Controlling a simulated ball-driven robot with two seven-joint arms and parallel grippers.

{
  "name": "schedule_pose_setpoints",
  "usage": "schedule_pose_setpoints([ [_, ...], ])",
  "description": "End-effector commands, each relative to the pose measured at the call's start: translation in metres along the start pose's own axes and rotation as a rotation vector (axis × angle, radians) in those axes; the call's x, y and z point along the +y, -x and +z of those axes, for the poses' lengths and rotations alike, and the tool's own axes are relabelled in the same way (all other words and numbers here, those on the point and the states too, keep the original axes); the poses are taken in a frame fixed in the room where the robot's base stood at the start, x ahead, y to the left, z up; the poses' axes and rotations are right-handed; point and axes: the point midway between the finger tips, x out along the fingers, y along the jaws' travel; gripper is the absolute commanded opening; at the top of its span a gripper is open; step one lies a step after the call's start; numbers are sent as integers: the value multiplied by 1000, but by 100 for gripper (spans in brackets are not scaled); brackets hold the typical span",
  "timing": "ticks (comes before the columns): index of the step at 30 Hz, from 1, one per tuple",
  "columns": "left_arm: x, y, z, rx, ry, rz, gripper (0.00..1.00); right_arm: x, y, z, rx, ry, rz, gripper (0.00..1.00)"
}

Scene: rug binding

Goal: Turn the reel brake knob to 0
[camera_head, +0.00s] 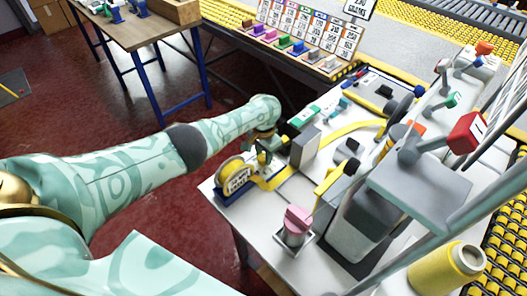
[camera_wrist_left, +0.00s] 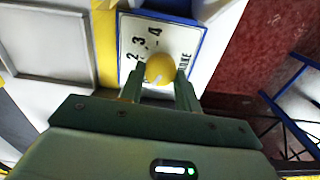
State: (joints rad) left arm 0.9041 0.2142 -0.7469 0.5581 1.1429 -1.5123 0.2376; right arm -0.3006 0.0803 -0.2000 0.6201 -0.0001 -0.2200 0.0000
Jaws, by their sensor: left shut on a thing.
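The reel brake knob (camera_wrist_left: 160,68) is a round yellow knob in the left wrist view, with a pale mark on its near side. It sits on a white dial plate (camera_wrist_left: 133,30) with a blue edge, the figures 2, 3 and 4 and part of the word BRAKE. Other figures are hidden. My left gripper (camera_wrist_left: 160,86) is shut on the knob, one finger on each side. In the head view my left gripper (camera_head: 266,146) is at the table's left edge, behind the yellow tape reel (camera_head: 236,176); the knob cannot be made out there. My right gripper is out of view.
A grey block (camera_head: 305,147) stands right of my left gripper. A grey machine (camera_head: 362,215) and a yellow thread cone (camera_head: 445,268) stand to the right. Red floor lies open on the left.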

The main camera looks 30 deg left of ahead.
Motion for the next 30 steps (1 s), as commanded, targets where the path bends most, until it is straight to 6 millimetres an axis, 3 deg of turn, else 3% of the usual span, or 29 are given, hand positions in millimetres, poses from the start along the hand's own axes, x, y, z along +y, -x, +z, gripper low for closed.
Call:
schedule_pose_setpoints([
  [20,0,1,-1,4,65,0,10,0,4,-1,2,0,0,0],
  [21,0,1,-2,4,65,0,38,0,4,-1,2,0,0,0],
  [23,0,1,-1,4,65,0,55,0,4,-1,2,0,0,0],
  [30,0,1,-1,2,64,0,55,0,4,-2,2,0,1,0],
])
